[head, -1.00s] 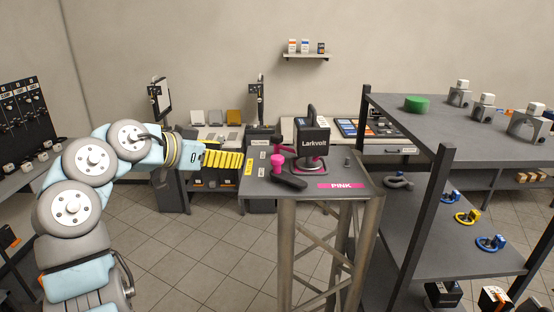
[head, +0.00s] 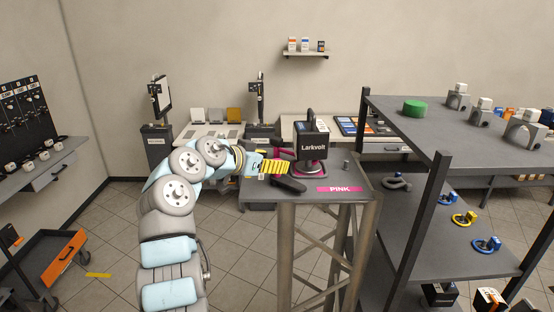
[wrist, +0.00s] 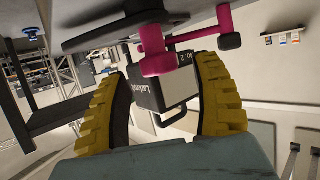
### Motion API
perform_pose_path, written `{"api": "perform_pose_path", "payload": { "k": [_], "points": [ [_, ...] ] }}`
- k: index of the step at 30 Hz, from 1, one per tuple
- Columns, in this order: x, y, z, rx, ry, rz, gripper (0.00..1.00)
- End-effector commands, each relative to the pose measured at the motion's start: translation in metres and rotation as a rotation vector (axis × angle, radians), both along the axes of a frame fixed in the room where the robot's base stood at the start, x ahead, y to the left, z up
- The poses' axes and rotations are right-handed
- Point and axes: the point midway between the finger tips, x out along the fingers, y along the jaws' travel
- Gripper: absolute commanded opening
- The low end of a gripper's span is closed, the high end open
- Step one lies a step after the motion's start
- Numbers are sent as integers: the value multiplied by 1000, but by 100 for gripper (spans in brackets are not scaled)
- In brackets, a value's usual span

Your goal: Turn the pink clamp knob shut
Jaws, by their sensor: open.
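The pink clamp knob (wrist: 157,64) shows in the wrist view, in the gap between my two yellow fingers, with a pink bar running right to a second pink end (wrist: 229,40). In the head view my gripper mostly hides it; a little pink (head: 284,151) shows behind the fingers. My gripper (head: 288,168) is open, its fingers at the knob's left side in the head view. In the wrist view my gripper (wrist: 162,75) has a finger on either side of the knob; I cannot tell whether either touches. The black Larkvolt device (head: 312,148) stands just beyond, on the truss-legged stand.
A black lever-like bar (head: 290,185) lies near the stand's front left edge, close under my gripper. A PINK label (head: 342,189) marks the stand's front. A dark shelf rack (head: 440,140) stands to the right.

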Motion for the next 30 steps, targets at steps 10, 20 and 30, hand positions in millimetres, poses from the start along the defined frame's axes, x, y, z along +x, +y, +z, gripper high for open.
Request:
{"api": "perform_pose_path", "payload": {
  "k": [10, 20, 30],
  "points": [
    [13, -13, -8, 0, -2, 1, 66],
    [14, -13, -9, 0, 0, 1, 57],
    [14, -13, -9, 0, 0, 1, 0]
  ]
}}
